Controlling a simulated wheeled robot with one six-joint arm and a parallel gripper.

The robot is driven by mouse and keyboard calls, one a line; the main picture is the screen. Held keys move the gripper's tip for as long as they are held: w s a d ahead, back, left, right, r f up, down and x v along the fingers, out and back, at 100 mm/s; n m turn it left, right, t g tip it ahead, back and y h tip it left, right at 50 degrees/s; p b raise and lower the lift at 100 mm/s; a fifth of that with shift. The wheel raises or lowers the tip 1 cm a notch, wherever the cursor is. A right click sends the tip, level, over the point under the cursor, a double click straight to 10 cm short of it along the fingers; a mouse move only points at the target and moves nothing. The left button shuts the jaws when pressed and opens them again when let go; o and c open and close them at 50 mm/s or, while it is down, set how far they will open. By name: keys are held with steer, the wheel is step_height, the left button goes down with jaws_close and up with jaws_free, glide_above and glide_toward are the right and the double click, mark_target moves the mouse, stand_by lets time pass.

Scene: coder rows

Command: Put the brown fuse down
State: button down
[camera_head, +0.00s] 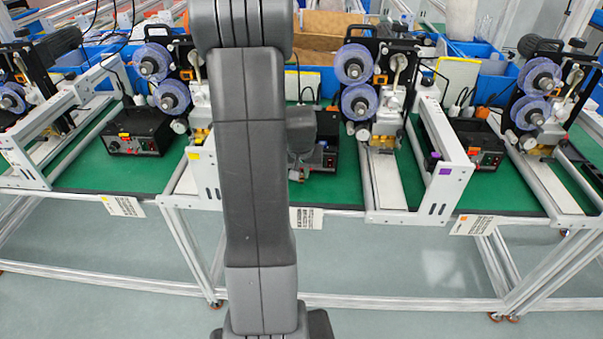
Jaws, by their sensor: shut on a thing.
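My gripper (297,172) shows just right of my grey arm, in front of the black control box (328,150) of the middle coder station. It is partly hidden by my own arm and wrist. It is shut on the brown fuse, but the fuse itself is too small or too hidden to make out. I cannot tell whether the fuse touches the box or the green table top (345,190).
Coder machines with blue reels (355,64) stand in a row on the green tables. White metal frames (445,160) rise at the table front. Another black control box (137,135) stands left, and one (476,143) right. Blue bins (495,85) are behind. The grey floor in front is clear.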

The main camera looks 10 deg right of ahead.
steer(key=shift+f, duration=0.35)
steer(key=shift+f, duration=0.15)
steer(key=c, duration=1.4)
jaws_free()
steer(key=shift+c, duration=0.2)
steer(key=shift+r, duration=0.35)
steer(key=v, duration=1.1)
steer(key=shift+s+r, duration=0.25)
steer(key=shift+r, duration=0.1)
